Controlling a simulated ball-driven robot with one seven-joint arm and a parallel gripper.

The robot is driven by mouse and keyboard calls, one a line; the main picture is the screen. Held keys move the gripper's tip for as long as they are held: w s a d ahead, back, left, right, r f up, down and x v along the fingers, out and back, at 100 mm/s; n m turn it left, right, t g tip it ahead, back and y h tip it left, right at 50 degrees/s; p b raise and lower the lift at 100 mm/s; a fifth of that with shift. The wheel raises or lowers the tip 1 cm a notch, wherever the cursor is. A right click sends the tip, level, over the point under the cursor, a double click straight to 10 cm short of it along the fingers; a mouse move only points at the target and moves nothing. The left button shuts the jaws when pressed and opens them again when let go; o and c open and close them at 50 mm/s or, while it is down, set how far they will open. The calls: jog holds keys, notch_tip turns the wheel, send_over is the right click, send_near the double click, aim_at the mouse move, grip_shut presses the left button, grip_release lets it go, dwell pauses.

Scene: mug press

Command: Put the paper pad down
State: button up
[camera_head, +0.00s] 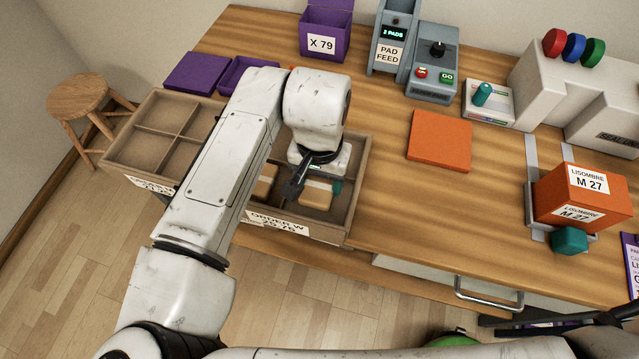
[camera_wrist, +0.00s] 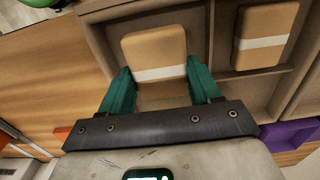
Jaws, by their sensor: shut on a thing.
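My gripper (camera_head: 318,184) is over a front compartment of the wooden tray (camera_head: 352,205) labelled "ORDER W". Its teal fingers (camera_wrist: 156,74) are shut on a tan paper pad (camera_wrist: 153,48) with a white band. In the head view the held pad (camera_head: 316,200) is within the compartment's outline; whether it touches the floor I cannot tell. A second banded pad (camera_wrist: 265,38) lies in the neighbouring compartment; it also shows in the head view (camera_head: 265,182), partly hidden by my arm.
Another divided tray (camera_head: 150,150) stands left, its visible compartments empty. An orange flat piece (camera_head: 440,140) lies on the table to the right. A purple box (camera_head: 326,32) and the pad feed machine (camera_head: 390,40) stand behind. An orange box (camera_head: 580,195) marked M 27 is at right.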

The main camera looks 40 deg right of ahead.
aim_at(319, 183)
jog(key=shift+f, duration=1.55)
jog(key=shift+f, duration=0.15)
jog(key=o, duration=1)
notch_tip(319, 183, up, 12)
jog(key=shift+r, duration=0.2)
